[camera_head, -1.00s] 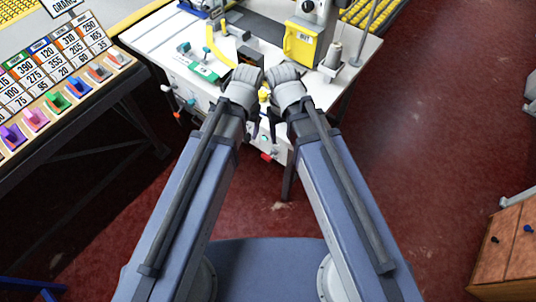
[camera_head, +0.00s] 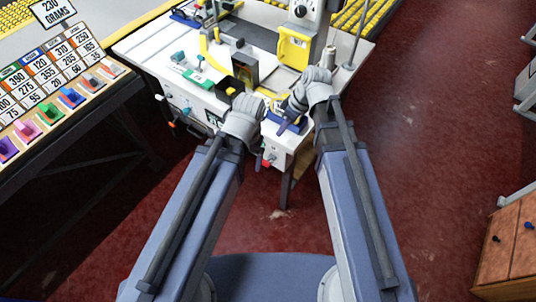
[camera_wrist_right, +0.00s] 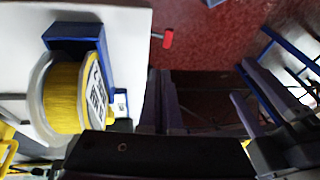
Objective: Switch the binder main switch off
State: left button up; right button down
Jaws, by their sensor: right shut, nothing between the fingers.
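The binder (camera_head: 300,40) stands on a white-topped table (camera_head: 150,45). A red-handled control (camera_head: 268,161) sticks out of the table's front near its right corner; it also shows in the right wrist view (camera_wrist_right: 168,38). I cannot tell for sure that it is the main switch, or read its position. My right gripper (camera_head: 282,128) is shut and empty, over the table's front right corner. In the right wrist view its dark fingers (camera_wrist_right: 160,100) are apart from the red handle. My left gripper (camera_head: 258,160) hangs by the table front, left of the red handle; its jaws are unclear.
A yellow spool (camera_wrist_right: 65,97) in a blue holder (camera_wrist_right: 90,40) stands close to my right gripper. More knobs (camera_head: 172,124) line the table front at left. A rack of coloured samples and number cards (camera_head: 50,75) is at left. The red floor at right is open.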

jog(key=shift+f, duration=0.15)
jog(key=b, duration=1.2)
send_near(264, 159)
jog(key=x, duration=0.5)
jog(key=shift+w, duration=0.1)
jog(key=shift+s+a+f+b, duration=0.15)
jog(key=shift+s+f+b, duration=0.1)
jog(key=shift+f+b, duration=0.25)
